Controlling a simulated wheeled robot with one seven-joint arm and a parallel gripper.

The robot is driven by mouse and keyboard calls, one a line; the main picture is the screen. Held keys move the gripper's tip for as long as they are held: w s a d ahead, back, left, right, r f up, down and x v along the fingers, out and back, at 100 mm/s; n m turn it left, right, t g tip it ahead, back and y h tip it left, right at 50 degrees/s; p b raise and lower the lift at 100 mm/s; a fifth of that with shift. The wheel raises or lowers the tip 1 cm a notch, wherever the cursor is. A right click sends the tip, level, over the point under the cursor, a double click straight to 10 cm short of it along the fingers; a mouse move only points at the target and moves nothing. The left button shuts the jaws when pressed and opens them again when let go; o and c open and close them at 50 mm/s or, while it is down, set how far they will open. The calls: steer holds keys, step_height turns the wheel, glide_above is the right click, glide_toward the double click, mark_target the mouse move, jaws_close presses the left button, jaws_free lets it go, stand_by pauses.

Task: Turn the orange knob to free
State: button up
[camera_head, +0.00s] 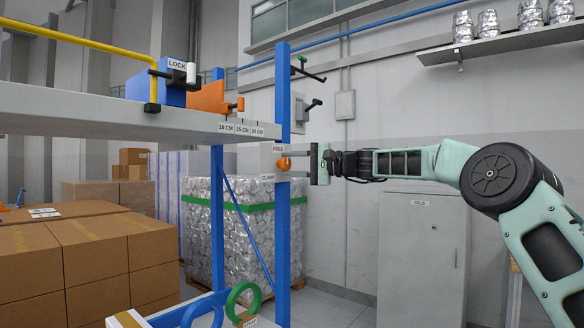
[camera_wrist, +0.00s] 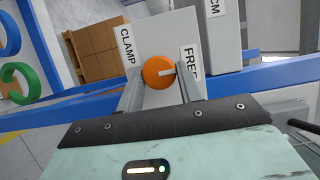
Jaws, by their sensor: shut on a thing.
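The orange knob (camera_head: 284,163) sits on a pale box on the blue post, between the FREE label (camera_head: 278,149) above and the CLAMP label (camera_head: 267,178) below. My gripper (camera_head: 300,164) reaches in from the right. In the wrist view my gripper (camera_wrist: 158,82) has one finger on each side of the knob, shut on it.
A grey shelf (camera_head: 60,118) with a blue LOCK block (camera_head: 160,85) and an orange block (camera_head: 207,97) extends left of the post (camera_head: 282,220). A grey cabinet (camera_head: 420,250) stands below my arm.

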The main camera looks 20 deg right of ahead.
stand_by(0.4)
steer(key=o, duration=1)
steer(key=shift+c, duration=0.2)
steer(key=shift+d, duration=0.1)
steer(key=b+v, duration=0.5)
steer(key=v, duration=1.2)
steer(key=shift+d+b, duration=0.15)
steer(key=shift+b, duration=0.25)
steer(key=shift+f, duration=0.1)
